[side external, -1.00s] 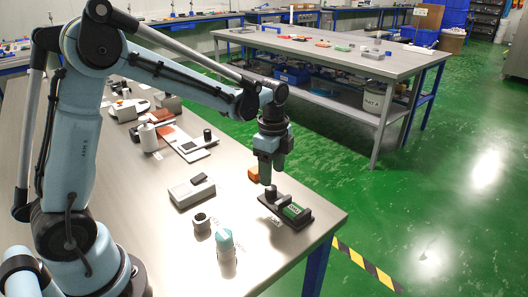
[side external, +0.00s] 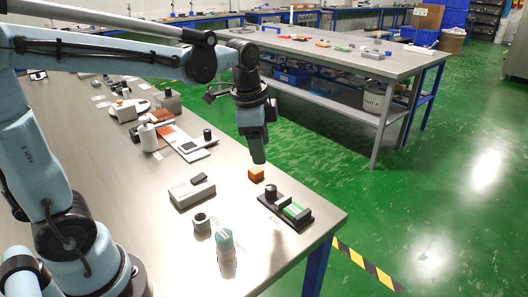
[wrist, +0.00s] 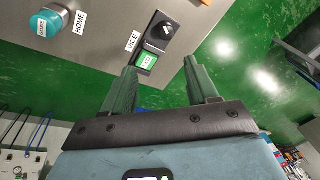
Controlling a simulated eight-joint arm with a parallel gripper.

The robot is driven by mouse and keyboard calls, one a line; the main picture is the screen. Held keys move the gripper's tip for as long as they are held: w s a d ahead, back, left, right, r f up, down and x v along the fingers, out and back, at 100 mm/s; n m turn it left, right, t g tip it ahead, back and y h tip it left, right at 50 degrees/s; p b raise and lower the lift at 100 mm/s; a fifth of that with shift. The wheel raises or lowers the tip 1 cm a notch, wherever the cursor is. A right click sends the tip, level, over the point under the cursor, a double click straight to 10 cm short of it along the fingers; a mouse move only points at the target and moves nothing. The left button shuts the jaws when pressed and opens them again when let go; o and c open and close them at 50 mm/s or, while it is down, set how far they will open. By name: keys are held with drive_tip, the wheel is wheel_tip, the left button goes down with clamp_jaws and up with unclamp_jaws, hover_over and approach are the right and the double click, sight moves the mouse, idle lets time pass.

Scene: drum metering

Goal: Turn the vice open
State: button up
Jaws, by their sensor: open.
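The vice unit (side external: 285,211) is a dark base near the table's front right corner, with a black round knob (side external: 271,191) and a green-topped block (side external: 295,211). In the wrist view, the knob (wrist: 167,31) and green block (wrist: 146,60) show beside a VICE label (wrist: 132,42). The knob has a pale mark on top. My gripper (side external: 259,157) hangs in the air behind and above the vice, touching nothing. In the wrist view its two green fingers (wrist: 160,77) stand apart with nothing between them.
An orange block (side external: 256,174) lies behind the vice, below my gripper. A teal-topped button (side external: 225,240), a small grey cylinder (side external: 202,222) and a grey box (side external: 192,192) stand to the left. The table edge is close on the right.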

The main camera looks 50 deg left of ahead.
drive_tip(key=s+d+f+n+t, duration=0.1)
drive_tip(key=s+n+t, duration=0.3)
drive_tip(key=s+n, duration=0.4)
drive_tip(key=shift+s+f+n+t, duration=0.4)
drive_tip(key=shift+f+n, duration=0.25)
drive_tip(key=shift+n, duration=0.15)
drive_tip(key=shift+w+d, duration=0.1)
